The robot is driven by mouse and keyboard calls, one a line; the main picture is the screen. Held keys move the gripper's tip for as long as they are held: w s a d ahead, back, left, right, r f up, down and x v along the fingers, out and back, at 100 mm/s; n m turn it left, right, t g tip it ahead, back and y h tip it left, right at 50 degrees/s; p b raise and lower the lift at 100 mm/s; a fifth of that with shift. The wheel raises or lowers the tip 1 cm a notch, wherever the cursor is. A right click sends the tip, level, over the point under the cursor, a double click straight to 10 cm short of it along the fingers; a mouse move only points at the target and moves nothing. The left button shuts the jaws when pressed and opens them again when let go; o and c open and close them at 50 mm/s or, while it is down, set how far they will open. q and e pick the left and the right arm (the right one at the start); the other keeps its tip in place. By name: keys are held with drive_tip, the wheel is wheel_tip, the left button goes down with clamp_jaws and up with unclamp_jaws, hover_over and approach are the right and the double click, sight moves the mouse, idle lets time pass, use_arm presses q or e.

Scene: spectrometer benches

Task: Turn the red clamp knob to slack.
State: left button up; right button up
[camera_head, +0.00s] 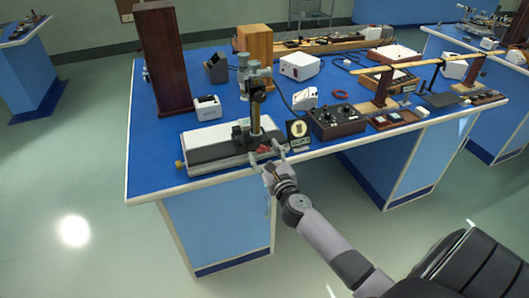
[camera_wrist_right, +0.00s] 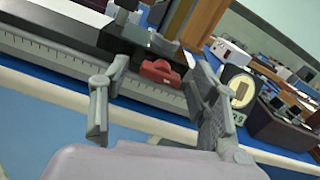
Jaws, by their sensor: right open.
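The red clamp knob (camera_wrist_right: 160,72) sits low on the front of a dark carriage on a graduated grey rail in the right wrist view. It is a small red spot in the head view (camera_head: 264,149), at the foot of an upright brass and grey instrument (camera_head: 256,100). My right gripper (camera_head: 266,157) is at the table's front edge, just in front of the knob. In the right wrist view its fingers (camera_wrist_right: 160,86) are spread, with the knob showing between them. I see no contact with the knob. My left gripper is not in view.
The floor in front of the blue bench is clear.

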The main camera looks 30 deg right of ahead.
drive_tip(key=shift+w, duration=0.3)
drive_tip(key=shift+c, duration=0.5)
drive_tip(key=c, duration=1.1)
